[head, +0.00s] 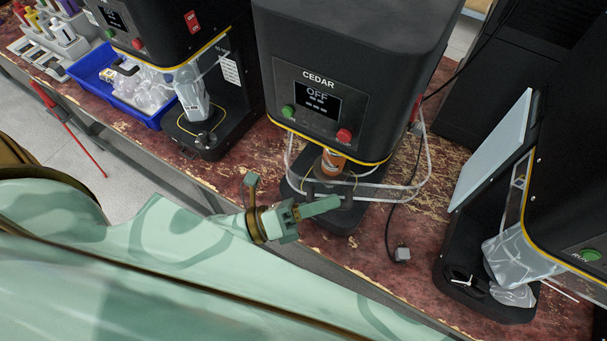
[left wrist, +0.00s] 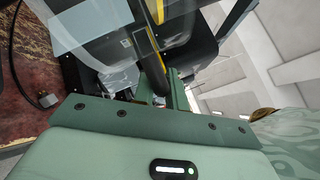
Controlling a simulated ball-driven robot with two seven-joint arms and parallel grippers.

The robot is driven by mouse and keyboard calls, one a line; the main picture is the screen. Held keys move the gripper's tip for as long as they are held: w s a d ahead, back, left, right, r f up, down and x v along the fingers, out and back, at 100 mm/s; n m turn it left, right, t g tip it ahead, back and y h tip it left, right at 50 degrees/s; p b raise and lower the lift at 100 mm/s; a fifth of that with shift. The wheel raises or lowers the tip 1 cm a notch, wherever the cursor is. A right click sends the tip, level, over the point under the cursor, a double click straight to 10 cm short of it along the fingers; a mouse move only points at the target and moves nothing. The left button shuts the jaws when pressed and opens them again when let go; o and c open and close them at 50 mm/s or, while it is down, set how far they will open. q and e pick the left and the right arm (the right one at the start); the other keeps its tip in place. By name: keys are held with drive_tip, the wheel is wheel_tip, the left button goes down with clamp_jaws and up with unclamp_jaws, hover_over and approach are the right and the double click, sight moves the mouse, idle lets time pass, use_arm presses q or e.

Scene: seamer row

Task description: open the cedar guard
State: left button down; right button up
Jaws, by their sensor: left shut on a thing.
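The cedar seamer (head: 360,50) is a black machine with a CEDAR label and a display reading OFF. Its clear guard (head: 408,187) has pale edges and hangs below the head, around an orange can (head: 333,163). My left gripper (head: 322,206) is at the guard's lower front edge and looks shut on it; the fingers hide the exact contact. I cannot tell how far the guard is raised. My right gripper is not in view.
A loose black cable ends in a grey plug (head: 402,253) on the worn red bench. Another seamer (head: 180,60) stands left, beside a blue bin (head: 90,66). A third seamer (head: 570,170) stands right.

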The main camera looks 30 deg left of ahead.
use_arm(q)
drive_tip(key=shift+s+d+n+t+y, duration=0.25)
drive_tip(key=shift+d+t+y, duration=0.2)
drive_tip(key=shift+d, duration=0.45)
drive_tip(key=shift+s+d+n+t+y, duration=0.15)
drive_tip(key=shift+d+n+t+y, duration=0.25)
drive_tip(key=shift+d, duration=0.45)
drive_tip(key=c, duration=1.7)
unclamp_jaws()
drive_tip(key=b+v, duration=0.4)
drive_tip(key=v, duration=1.2)
drive_tip(key=shift+s+a+f, duration=0.1)
drive_tip(key=shift+a, duration=0.05)
